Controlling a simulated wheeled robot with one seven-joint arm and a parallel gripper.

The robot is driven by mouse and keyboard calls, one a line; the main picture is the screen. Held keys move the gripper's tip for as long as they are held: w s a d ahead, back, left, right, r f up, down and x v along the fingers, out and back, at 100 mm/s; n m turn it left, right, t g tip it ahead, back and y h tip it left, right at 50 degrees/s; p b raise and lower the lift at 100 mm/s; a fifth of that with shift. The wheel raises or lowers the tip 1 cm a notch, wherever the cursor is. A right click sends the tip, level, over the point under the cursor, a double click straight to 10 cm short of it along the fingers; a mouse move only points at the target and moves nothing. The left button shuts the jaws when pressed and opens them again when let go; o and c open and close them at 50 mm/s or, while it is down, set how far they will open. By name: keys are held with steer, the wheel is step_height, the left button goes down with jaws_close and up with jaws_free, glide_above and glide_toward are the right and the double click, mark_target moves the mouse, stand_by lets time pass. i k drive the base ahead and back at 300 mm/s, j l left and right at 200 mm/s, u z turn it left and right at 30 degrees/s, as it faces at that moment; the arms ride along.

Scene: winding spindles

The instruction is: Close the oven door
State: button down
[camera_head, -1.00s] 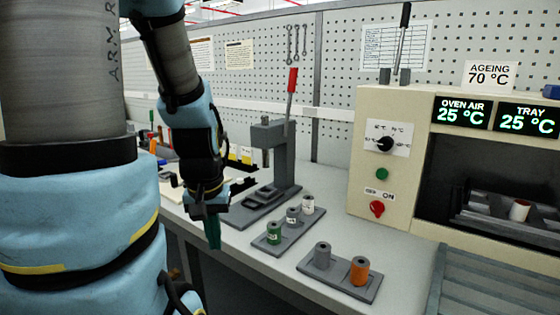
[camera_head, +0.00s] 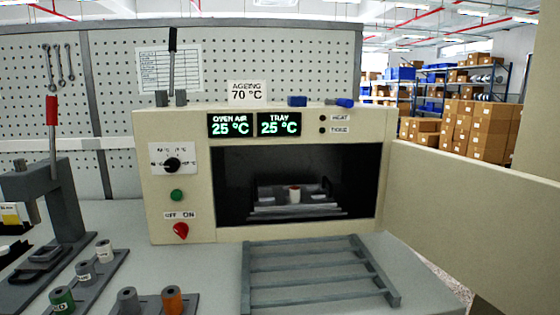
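The oven (camera_head: 190,140) is a cream box on the bench with a dark open cavity. Its door (camera_head: 470,215) is a large cream panel, swung wide open to the right and reaching out past the bench front. Inside the cavity a tray (camera_head: 270,202) holds a small white and red spool (camera_head: 294,192). My arm and gripper do not show in the head view now, so the gripper's place and state are hidden.
A slatted grey rack (camera_head: 315,274) lies on the bench before the oven opening. Spools (camera_head: 172,299) stand on holders at the lower left, beside a press with a red handle (camera_head: 52,125). Shelves with boxes (camera_head: 480,125) stand far behind the door.

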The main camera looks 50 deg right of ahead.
mark_target(495, 230)
steer(key=k+l, duration=0.1)
steer(key=k, duration=0.2)
steer(key=k+l+z, duration=0.35)
steer(key=k, duration=0.15)
steer(key=k+l+z, duration=0.35)
steer(key=k+j, duration=0.05)
steer(key=k, duration=0.05)
